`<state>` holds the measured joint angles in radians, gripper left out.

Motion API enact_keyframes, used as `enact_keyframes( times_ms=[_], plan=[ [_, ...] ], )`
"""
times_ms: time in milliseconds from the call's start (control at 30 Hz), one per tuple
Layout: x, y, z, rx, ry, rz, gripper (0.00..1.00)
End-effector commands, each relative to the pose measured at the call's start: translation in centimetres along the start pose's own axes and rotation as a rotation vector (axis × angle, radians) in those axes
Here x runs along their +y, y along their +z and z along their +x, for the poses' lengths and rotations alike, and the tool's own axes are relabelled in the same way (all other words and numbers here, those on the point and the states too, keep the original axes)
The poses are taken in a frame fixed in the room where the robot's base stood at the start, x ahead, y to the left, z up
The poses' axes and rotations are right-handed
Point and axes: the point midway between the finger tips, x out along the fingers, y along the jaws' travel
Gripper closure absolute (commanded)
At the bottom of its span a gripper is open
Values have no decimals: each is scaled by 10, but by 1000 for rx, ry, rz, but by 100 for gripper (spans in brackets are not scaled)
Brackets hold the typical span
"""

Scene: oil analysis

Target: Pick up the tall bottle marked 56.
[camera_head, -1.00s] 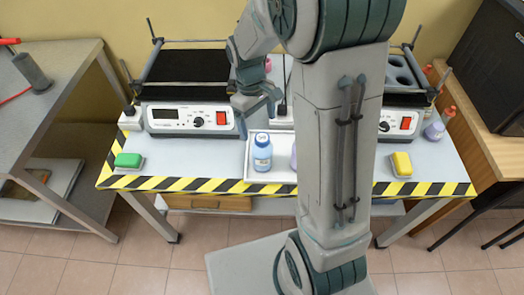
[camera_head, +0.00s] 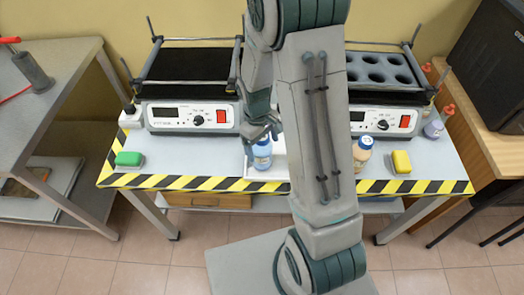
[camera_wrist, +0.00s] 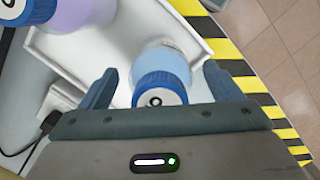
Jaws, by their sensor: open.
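A light blue bottle with a blue cap (camera_head: 262,158) stands upright on a white tray (camera_head: 257,173), partly hidden by my gripper (camera_head: 262,136). In the wrist view the same bottle (camera_wrist: 165,60) lies between my two open fingers, with a gap on both sides of it. Its blue cap carries a white label, only partly seen, so I cannot read its number. A purple-tinted bottle (camera_wrist: 85,12) with a blue, white-labelled cap (camera_wrist: 28,10) stands at the upper left of the wrist view. It is cut off, and its number is not readable.
A tan bottle (camera_head: 362,152) stands right of my arm. A green-topped block (camera_head: 128,159) and a yellow-topped block (camera_head: 401,162) sit near the striped front edge. Two devices with displays (camera_head: 190,117) stand behind.

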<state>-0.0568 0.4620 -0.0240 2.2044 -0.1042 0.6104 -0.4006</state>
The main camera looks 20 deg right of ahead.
Motion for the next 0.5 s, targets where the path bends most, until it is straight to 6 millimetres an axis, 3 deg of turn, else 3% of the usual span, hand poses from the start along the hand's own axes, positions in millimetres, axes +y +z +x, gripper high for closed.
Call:
enact_keyframes(
  times_ms=[67,300,500],
  plan=[
    [0,0,0,0,0,0,14],
    [0,0,0,0,0,0,74],
    [0,0,-1,1,1,0,74]
  ],
)
